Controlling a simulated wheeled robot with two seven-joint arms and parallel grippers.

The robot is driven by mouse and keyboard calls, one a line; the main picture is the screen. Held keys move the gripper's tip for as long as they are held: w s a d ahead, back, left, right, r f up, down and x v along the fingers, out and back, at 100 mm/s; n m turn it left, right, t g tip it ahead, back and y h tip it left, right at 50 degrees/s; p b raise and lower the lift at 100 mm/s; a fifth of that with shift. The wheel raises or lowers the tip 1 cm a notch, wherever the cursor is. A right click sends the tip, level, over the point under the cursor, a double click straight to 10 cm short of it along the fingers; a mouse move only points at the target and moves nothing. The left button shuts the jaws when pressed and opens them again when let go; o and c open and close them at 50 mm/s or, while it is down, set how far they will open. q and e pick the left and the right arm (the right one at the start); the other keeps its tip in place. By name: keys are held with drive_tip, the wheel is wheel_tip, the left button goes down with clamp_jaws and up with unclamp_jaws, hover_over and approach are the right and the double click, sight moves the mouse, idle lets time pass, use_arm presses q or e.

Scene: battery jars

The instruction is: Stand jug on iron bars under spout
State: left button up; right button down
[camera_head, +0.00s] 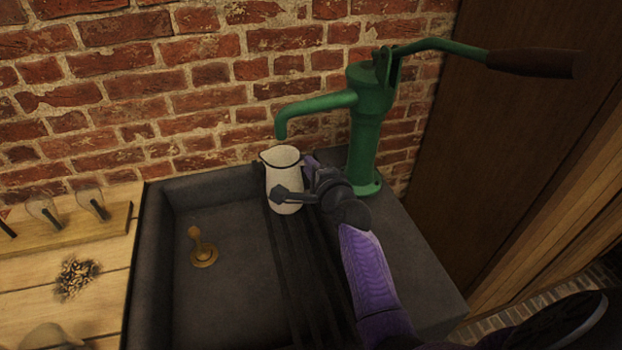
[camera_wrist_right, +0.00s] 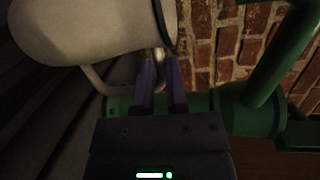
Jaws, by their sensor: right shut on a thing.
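The cream jug (camera_head: 283,163) with a dark rim stands upright, as far as I can tell, at the back of the sink, just below the tip of the green pump spout (camera_head: 312,105). Dark iron bars (camera_head: 300,275) run across the sink from back to front under it. I cannot tell whether its base touches the bars. My right gripper (camera_head: 306,192) is at the jug's right side. In the right wrist view its purple fingers (camera_wrist_right: 160,82) are shut on the handle beside the jug's body (camera_wrist_right: 85,28). My left gripper is not in view.
The green pump body (camera_head: 368,135) stands close to the right of my gripper, its lever (camera_head: 530,63) reaching right. The stone sink (camera_head: 157,265) has a brass drain (camera_head: 203,249). A brick wall is behind. A wooden counter (camera_head: 110,285) lies left, with a wooden rack (camera_head: 60,232).

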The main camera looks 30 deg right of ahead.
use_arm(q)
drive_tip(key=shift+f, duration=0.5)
use_arm(e)
drive_tip(key=shift+f, duration=0.9)
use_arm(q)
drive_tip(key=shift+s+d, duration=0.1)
use_arm(e)
drive_tip(key=c, duration=0.7)
unclamp_jaws()
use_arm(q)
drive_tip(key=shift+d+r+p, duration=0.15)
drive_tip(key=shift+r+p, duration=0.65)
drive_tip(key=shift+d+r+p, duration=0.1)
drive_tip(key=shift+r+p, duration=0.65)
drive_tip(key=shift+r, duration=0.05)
use_arm(e)
drive_tip(key=shift+o, duration=0.2)
drive_tip(key=v, duration=1.2)
drive_tip(key=shift+r, duration=0.1)
